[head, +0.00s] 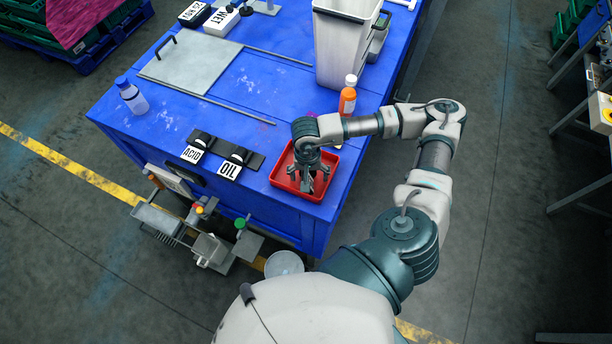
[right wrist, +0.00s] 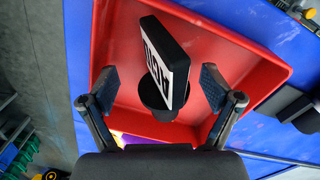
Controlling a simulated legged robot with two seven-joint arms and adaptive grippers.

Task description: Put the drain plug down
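The drain plug (right wrist: 158,85) is a black block with a white lettered label on a round black base. In the right wrist view it stands inside the red tray (right wrist: 245,62), tilted in the picture. My right gripper (right wrist: 158,76) is open, one finger on each side of the plug, with visible gaps to both. In the head view my right gripper (head: 308,182) points down into the red tray (head: 325,205) at the table's front right corner and hides the plug. My left gripper is not in view.
On the blue table (head: 255,95), black pieces labelled ACID (head: 192,154) and OIL (head: 230,169) lie left of the tray. An orange bottle (head: 347,100) and a grey bin (head: 340,45) stand behind it. A clear bottle (head: 132,98) stands at the left edge.

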